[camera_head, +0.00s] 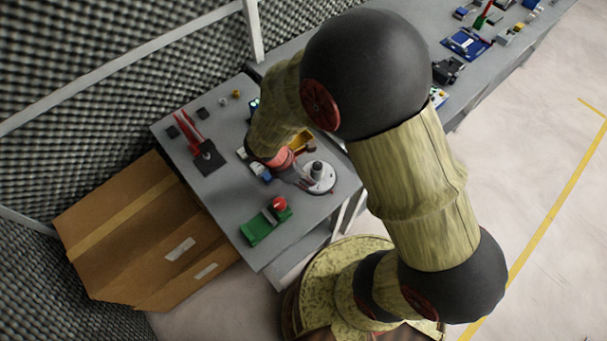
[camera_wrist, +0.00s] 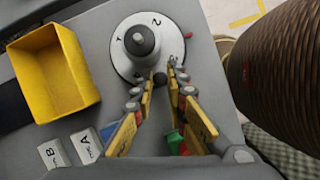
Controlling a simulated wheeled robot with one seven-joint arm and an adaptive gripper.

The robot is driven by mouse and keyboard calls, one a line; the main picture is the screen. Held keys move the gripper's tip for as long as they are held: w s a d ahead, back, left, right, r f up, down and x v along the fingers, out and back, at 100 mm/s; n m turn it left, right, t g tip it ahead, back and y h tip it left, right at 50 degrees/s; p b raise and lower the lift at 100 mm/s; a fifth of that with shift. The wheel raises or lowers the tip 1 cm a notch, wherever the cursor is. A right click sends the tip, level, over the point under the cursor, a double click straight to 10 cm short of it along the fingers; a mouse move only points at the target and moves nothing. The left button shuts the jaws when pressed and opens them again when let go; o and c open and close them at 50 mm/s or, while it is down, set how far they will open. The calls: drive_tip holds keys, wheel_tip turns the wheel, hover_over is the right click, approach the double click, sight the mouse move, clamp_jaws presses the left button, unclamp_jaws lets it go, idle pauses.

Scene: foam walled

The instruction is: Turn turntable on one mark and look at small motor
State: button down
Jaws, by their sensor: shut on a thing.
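The turntable is a pale round disc (camera_wrist: 128,63) with the numerals 1 and 2 on its face; it also shows in the head view (camera_head: 326,186) on the grey table. The small motor, a dark round body (camera_wrist: 141,40), stands at its middle, seen from above. A small red pointer (camera_wrist: 188,34) sits beside the rim on the right. My gripper (camera_wrist: 164,80) reaches the near rim, its fingers closed around a small dark peg (camera_wrist: 160,83) there. The fingertips partly hide the peg and that part of the rim.
A yellow bin (camera_wrist: 87,82) stands left of the turntable. White tiles marked A (camera_wrist: 87,145) and B (camera_wrist: 52,155) lie near it. In the head view, a green block with a red knob (camera_head: 262,226) stands near the table's front edge. A cardboard box (camera_head: 140,235) is beside the table.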

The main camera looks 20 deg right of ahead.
sight(319, 187)
drive_tip(key=shift+s+d+n+t+p, duration=0.3)
drive_tip(key=shift+s+n+t, duration=0.15)
drive_tip(key=shift+n, duration=0.65)
drive_tip(key=shift+s+d+n+t+p, duration=0.15)
drive_tip(key=shift+s+d+n+t, duration=0.3)
drive_tip(key=shift+n, duration=0.65)
drive_tip(key=shift+s+d+n+t+y, duration=0.2)
drive_tip(key=shift+s+n, duration=0.1)
drive_tip(key=shift+n, duration=0.45)
drive_tip(key=shift+s+d+n+t+y, duration=0.2)
drive_tip(key=shift+s+n, duration=0.1)
drive_tip(key=shift+n, duration=0.45)
drive_tip(key=shift+d+n, duration=0.1)
drive_tip(key=shift+n, duration=0.3)
drive_tip(key=c, duration=1.8)
unclamp_jaws()
drive_tip(key=v, duration=1.2)
drive_tip(key=shift+s, duration=0.15)
drive_tip(key=shift+d, duration=0.1)
